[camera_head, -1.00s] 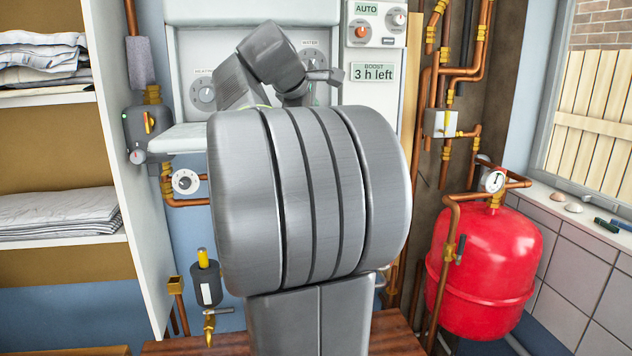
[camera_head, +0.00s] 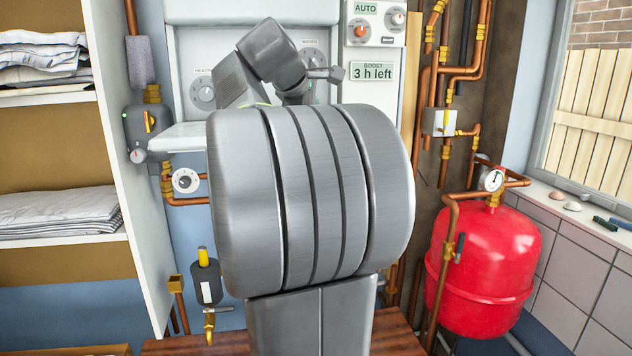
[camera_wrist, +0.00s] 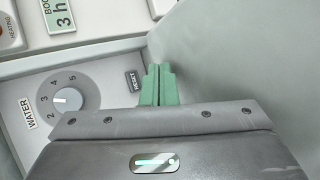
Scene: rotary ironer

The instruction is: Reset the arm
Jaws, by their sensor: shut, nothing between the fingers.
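My gripper (camera_wrist: 160,85) shows in the wrist view with its two green fingertips together and nothing between them. The fingertips are in front of the light-grey control panel, just right of a dark RESET button (camera_wrist: 134,80). A WATER dial (camera_wrist: 70,101) with numbers is left of the button. In the head view my large grey arm covers the middle of the picture, bent in front of the white boiler unit (camera_head: 188,45). My fingertips are hard to make out there.
A red tank (camera_head: 485,265) and copper pipes (camera_head: 433,95) stand at right. Shelves with folded linen (camera_head: 58,212) stand at left. A valve unit (camera_head: 147,130) is close left of my arm.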

